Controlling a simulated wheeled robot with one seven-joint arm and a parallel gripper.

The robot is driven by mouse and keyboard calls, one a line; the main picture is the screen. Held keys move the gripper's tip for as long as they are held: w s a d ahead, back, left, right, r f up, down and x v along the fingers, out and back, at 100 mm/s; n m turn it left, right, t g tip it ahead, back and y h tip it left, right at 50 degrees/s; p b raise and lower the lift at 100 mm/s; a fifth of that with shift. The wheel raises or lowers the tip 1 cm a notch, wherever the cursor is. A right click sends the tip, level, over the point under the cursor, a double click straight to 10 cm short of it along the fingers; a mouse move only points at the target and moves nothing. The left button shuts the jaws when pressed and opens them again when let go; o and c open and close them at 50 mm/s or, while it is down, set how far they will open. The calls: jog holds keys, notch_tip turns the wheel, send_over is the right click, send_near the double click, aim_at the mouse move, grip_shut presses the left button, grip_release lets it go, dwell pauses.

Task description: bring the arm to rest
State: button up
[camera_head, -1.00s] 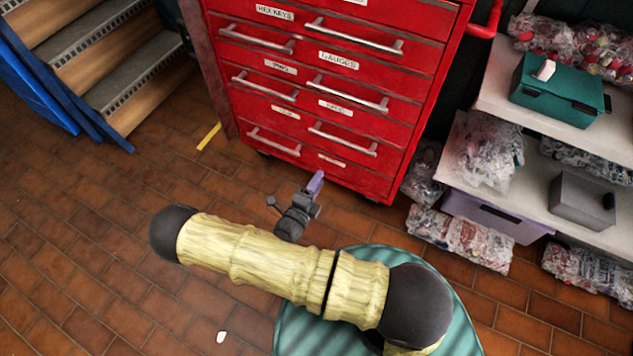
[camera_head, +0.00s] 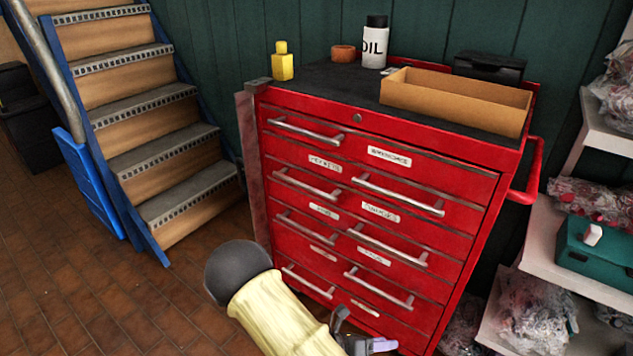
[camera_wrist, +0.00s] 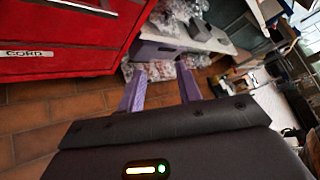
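My gripper (camera_head: 384,345) shows at the bottom edge of the head view, low in front of the red tool chest (camera_head: 345,177). My pale yellow arm link with its dark joint is beside it on the left. In the wrist view, the two purple fingers of my gripper (camera_wrist: 160,82) stand apart with nothing between them. The gripper is open and empty. The red chest also shows in the wrist view (camera_wrist: 60,22), at the upper left. The rest of my arm is out of the head view.
On the chest stand a cardboard tray (camera_head: 455,99), an oil bottle (camera_head: 375,45), a yellow bottle (camera_head: 283,62) and a brown ring-like item (camera_head: 343,53). Shelves with a teal case (camera_head: 598,255) and bags are at right. Stairs (camera_head: 150,110) are at left. Tiled floor (camera_head: 70,270) is clear.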

jog(key=s+r+m+g+y, duration=0.6)
jog(key=r+m+y, duration=0.15)
jog(key=m, duration=0.85)
notch_tip(320, 180, up, 47)
jog(key=m+t+y+p, duration=0.5)
jog(key=m+p, duration=0.9)
jog(key=p, duration=2.1)
jog(key=shift+w+m+y, duration=0.35)
jog(key=shift+m+y, duration=0.05)
jog(key=shift+y, duration=0.25)
jog(key=shift+a, duration=0.1)
